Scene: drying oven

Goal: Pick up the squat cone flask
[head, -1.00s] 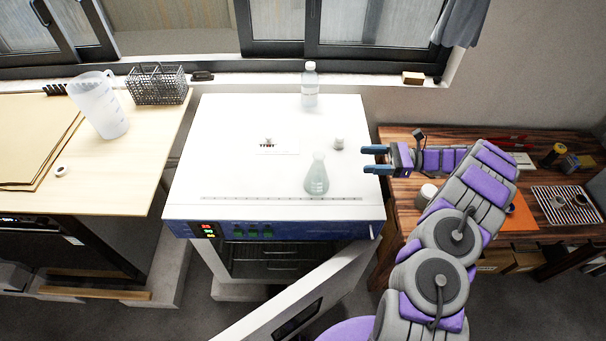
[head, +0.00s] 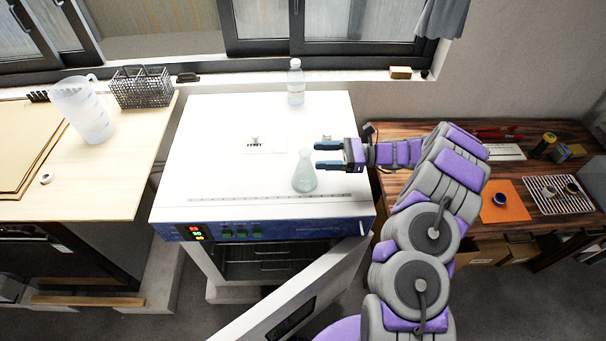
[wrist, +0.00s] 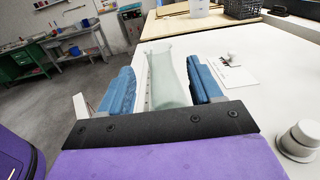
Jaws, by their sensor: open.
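The squat cone flask (head: 305,176) is pale green glass and stands upright on the white top of the drying oven (head: 220,160), near its front edge. My gripper (head: 317,155) is open, just right of the flask's neck in the head view, its blue fingers pointing left. In the wrist view the flask (wrist: 168,78) shows between the two open fingers of my gripper (wrist: 165,88), with a gap to the right finger. I cannot tell if the left finger touches it. The flask's base is partly hidden by the gripper in the wrist view.
A clear bottle (head: 296,82) stands at the back of the oven top. A small knob-like fitting (wrist: 299,140) is near my gripper. The oven door (head: 300,295) hangs open in front. A jug (head: 82,110) and wire basket (head: 142,87) are on the left table.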

